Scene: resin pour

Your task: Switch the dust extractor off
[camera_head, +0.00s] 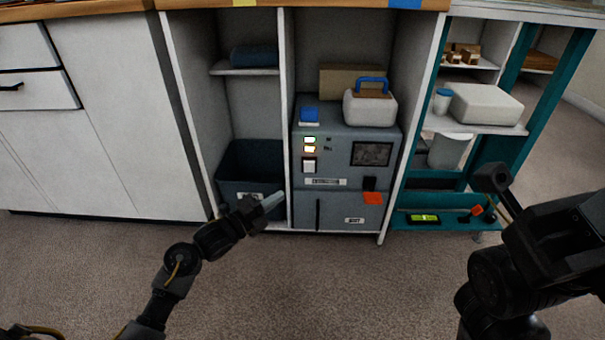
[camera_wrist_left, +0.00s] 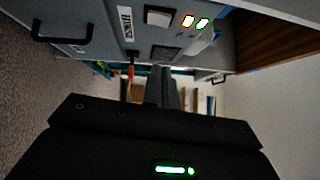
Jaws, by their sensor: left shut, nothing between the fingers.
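The dust extractor is a grey cabinet (camera_head: 335,165) in the middle bay under the bench. Its front carries a white rocker switch (camera_head: 309,166) below two lit lamps, one greenish (camera_head: 309,140) and one orange (camera_head: 309,149). In the left wrist view the switch (camera_wrist_left: 158,16) is at the top, beside the glowing lamps (camera_wrist_left: 195,21). My left gripper (camera_head: 272,201) is shut and empty, below and left of the switch and apart from it. Its fingers (camera_wrist_left: 164,86) point toward the cabinet. My right arm is at the right; its gripper's jaws cannot be made out.
A dark bin (camera_head: 250,165) stands left of the extractor, behind a white divider. A teal shelf unit (camera_head: 405,195) stands at right.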

